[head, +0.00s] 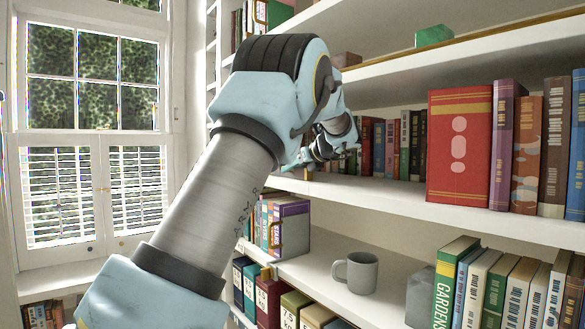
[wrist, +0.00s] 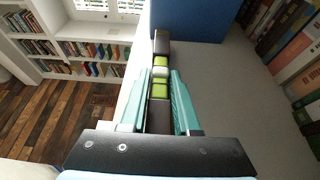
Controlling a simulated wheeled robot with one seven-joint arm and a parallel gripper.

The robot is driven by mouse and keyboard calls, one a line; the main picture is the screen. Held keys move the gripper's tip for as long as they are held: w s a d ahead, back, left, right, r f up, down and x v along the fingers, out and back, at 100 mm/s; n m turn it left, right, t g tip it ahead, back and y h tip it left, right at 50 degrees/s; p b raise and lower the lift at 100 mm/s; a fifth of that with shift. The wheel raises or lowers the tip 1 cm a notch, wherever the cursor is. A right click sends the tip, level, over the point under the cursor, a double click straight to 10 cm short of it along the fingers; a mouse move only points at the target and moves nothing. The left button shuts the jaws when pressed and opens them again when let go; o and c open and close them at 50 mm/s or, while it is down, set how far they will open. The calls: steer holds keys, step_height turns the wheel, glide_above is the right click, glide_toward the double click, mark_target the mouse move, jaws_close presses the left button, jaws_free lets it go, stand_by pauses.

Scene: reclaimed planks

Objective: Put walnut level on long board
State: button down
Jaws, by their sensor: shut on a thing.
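The walnut level (wrist: 159,103) is a slim dark brown bar with bright green and pale sections. In the wrist view it lies lengthwise between the two teal fingers of my gripper (wrist: 160,76), which is shut on it, and its far end reaches past the fingertips toward a blue block-like thing. Whether it touches the grey surface below, I cannot tell. In the head view my gripper (head: 326,148) is at the middle shelf, in front of the books, and the level is not clearly seen. A thin brown strip (head: 480,28) along the upper shelf may be the long board; I cannot be sure.
Books stand along the middle shelf (head: 400,198), with a large red book (head: 459,145) to the right. A green block (head: 433,36) sits on the upper shelf. A grey mug (head: 357,272) stands on the lower shelf. The blue thing (wrist: 190,22) is close beyond the level.

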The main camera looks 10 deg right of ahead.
steer(key=c, duration=0.6)
jaws_free()
steer(key=shift+c, duration=0.2)
steer(key=shift+s+d+r, duration=0.15)
steer(key=b+v, duration=0.3)
steer(key=v, duration=0.8)
steer(key=shift+s+d+r, duration=0.1)
steer(key=shift+s+r, duration=0.1)
steer(key=shift+r, duration=0.05)
steer(key=shift+s, duration=0.1)
